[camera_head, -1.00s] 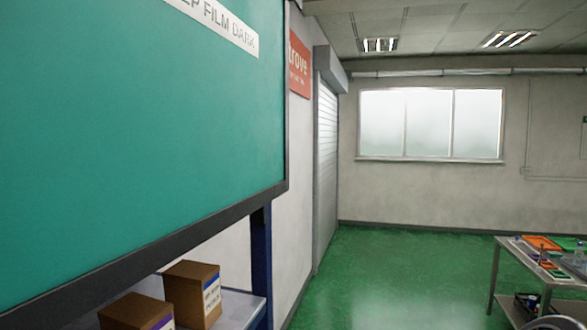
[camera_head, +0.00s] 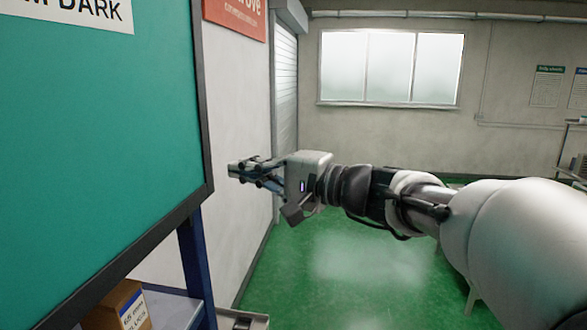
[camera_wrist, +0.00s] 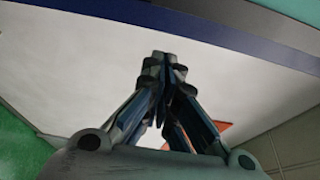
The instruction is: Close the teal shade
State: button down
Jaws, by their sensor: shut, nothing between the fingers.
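The teal shade (camera_head: 95,130) fills the left of the head view as a large flat panel with a dark bar along its bottom and right edges. A white label (camera_head: 85,14) reading "M DARK" is on its upper part. My gripper (camera_head: 236,170) is shut and empty, just to the right of the shade's right edge and apart from it in the picture. In the wrist view my gripper (camera_wrist: 163,62) has its fingertips together in front of a pale wall. A strip of teal shows in that view's upper right corner, beyond a dark blue bar.
A blue post (camera_head: 196,265) and a shelf (camera_head: 170,308) with a cardboard box (camera_head: 122,308) are below the shade. A red sign (camera_head: 237,14) hangs on the white wall behind. The green floor (camera_head: 365,265) is open beyond my arm.

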jog(key=s+a, duration=0.2)
jog(key=s, duration=0.1)
jog(key=shift+a, duration=0.15)
jog(key=shift+s, duration=0.15)
dwell(0.3)
